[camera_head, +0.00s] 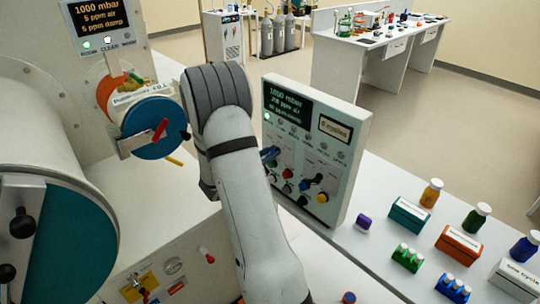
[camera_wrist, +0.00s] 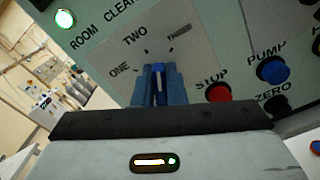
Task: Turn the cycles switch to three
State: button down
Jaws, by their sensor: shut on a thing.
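The cycles switch is a blue knob (camera_wrist: 158,71) with ONE, TWO and THREE printed in an arc around it in the wrist view. My gripper (camera_wrist: 156,88) is shut on this knob, with one blue-grey finger on each side of it. The fingers hide most of the knob, so I cannot tell for sure which mark it points at. In the head view, my gripper (camera_head: 269,155) is at the left part of the upright control panel (camera_head: 345,165).
A red STOP button (camera_wrist: 217,92) and blue PUMP button (camera_wrist: 273,69) sit right of the knob. Bottles and boxes, such as a teal box (camera_head: 408,216), stand right of the panel. The glovebox port (camera_head: 152,125) is left of my arm.

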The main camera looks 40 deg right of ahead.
aim_at(269, 154)
jog(key=shift+n, duration=0.8)
jog(key=c, duration=1.5)
grip_release()
jog(key=a+b, duration=0.1)
jog(key=a, duration=0.2)
jog(key=a+b, duration=0.1)
jog(key=a, duration=0.2)
jog(key=shift+s+a, duration=0.2)
jog(key=shift+a, duration=0.65)
